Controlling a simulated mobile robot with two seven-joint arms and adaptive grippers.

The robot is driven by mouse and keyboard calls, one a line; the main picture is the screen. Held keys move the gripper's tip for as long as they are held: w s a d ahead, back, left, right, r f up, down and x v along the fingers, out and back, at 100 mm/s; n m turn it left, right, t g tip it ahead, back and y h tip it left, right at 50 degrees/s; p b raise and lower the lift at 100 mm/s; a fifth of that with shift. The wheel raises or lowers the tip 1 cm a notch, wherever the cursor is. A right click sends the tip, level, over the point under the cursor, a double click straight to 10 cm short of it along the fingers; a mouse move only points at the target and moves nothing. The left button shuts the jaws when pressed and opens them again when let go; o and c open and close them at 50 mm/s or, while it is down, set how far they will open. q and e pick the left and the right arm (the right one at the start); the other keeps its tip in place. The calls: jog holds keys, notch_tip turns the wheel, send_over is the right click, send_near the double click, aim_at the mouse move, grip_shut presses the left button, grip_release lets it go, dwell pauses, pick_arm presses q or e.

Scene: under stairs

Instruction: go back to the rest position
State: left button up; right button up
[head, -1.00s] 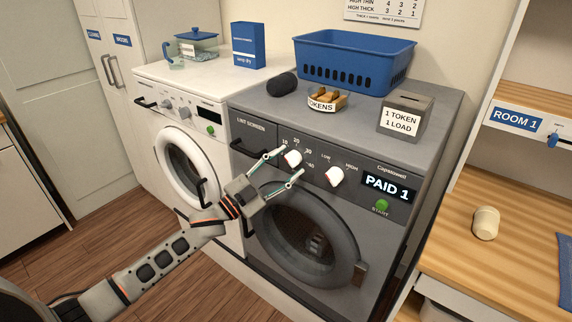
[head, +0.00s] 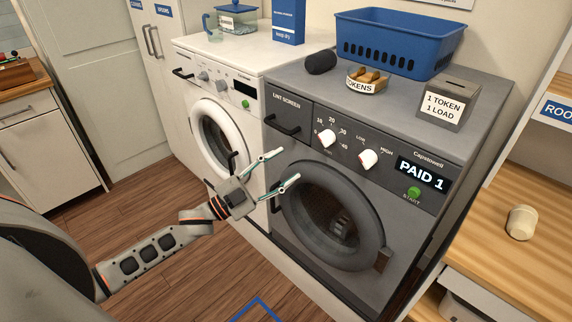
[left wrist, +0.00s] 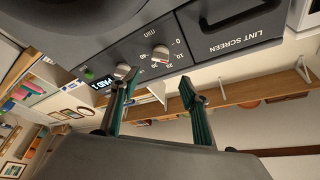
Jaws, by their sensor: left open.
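My left gripper (head: 281,171) is open and empty, its two thin fingers apart in front of the grey dryer (head: 390,190). In the head view it appears in front of the dryer's left edge, near the round door. In the left wrist view my left gripper (left wrist: 158,95) also shows spread fingers with nothing between them. The dryer's two white knobs (head: 327,138) sit above and to the right of the fingers. Its display reads PAID 1, with a green start button (head: 414,192) below. My right gripper is in neither view.
A white washer (head: 205,85) stands left of the dryer. On the dryer are a blue basket (head: 395,50), a token bowl (head: 367,86), a dark roll (head: 321,62) and a token box (head: 447,103). A cup (head: 521,222) stands on the wooden shelf at right. The wood floor at left is clear.

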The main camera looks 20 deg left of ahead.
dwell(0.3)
pick_arm(q)
jog(key=s+d+f+n+g+y, duration=0.3)
jog(key=s+f+n+y, duration=0.1)
jog(key=s+f, duration=0.7)
jog(key=s+d+f+n+g+y, duration=0.3)
jog(key=s+f+n+y, duration=0.2)
jog(key=s+f, duration=0.7)
notch_tip(320, 180, down, 6)
jog(key=shift+d+f+n+g, duration=0.15)
jog(key=shift+n+g, duration=0.25)
jog(key=shift+n, duration=0.6)
dwell(0.5)
